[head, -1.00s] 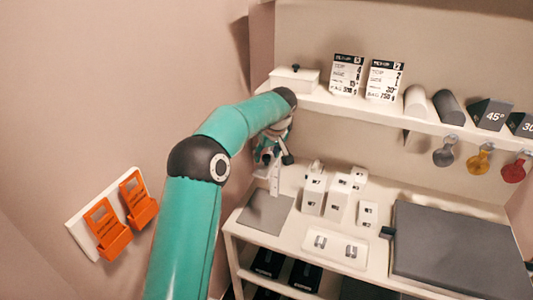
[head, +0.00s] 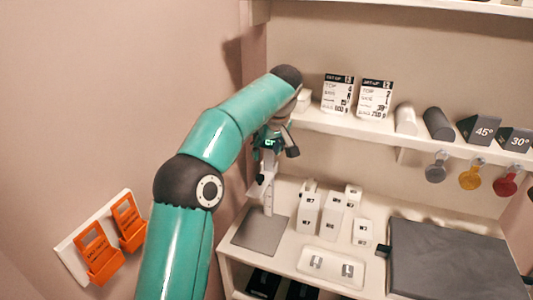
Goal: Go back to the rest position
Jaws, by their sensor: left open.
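My left arm comes in from the lower left, bends at its elbow, and reaches to the back left of the bench (head: 290,263). My left gripper (head: 263,180) points down above the grey mat (head: 260,233) and is open. A pale upright piece with marks (head: 268,197) stands just beside the fingers, at the mat's back edge. I cannot tell whether the fingers touch it. My right gripper is out of view.
White blocks (head: 331,215) and a white tray (head: 330,266) stand right of the mat. A dark slab (head: 450,262) lies further right. The shelf (head: 385,130) carries two cards, cylinders and angle blocks; coloured tags hang below. Orange holders (head: 102,253) are on the left wall.

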